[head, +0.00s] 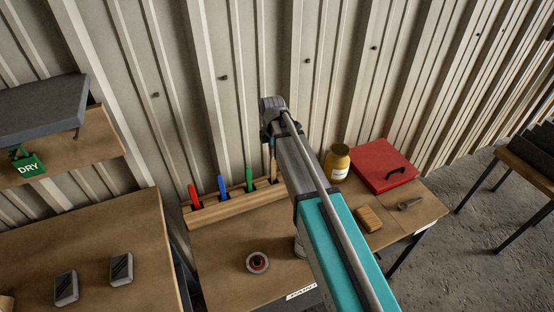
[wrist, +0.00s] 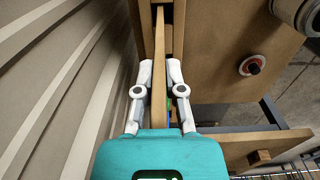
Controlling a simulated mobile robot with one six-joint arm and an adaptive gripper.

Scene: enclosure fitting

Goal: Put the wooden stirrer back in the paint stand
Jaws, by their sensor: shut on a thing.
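The paint stand (head: 235,206) is a long wooden rack along the back of the workbench, by the wall. A red (head: 194,197), a blue (head: 222,186) and a green (head: 249,179) handled tool stand upright in it. The wooden stirrer (head: 273,167) shows as a thin pale strip at the stand's right part, partly hidden by my arm. In the wrist view my gripper (wrist: 160,68) is shut on the stirrer (wrist: 161,40), which runs lengthwise between the fingers over the stand (wrist: 145,20). I cannot tell whether its far end is inside a slot.
A yellow jar (head: 337,163), a red case (head: 384,165), a tan block (head: 369,219) and a grey tool (head: 409,204) sit on the right. A round red-centred item (head: 257,262) lies at the front. The corrugated wall (head: 180,90) stands close behind.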

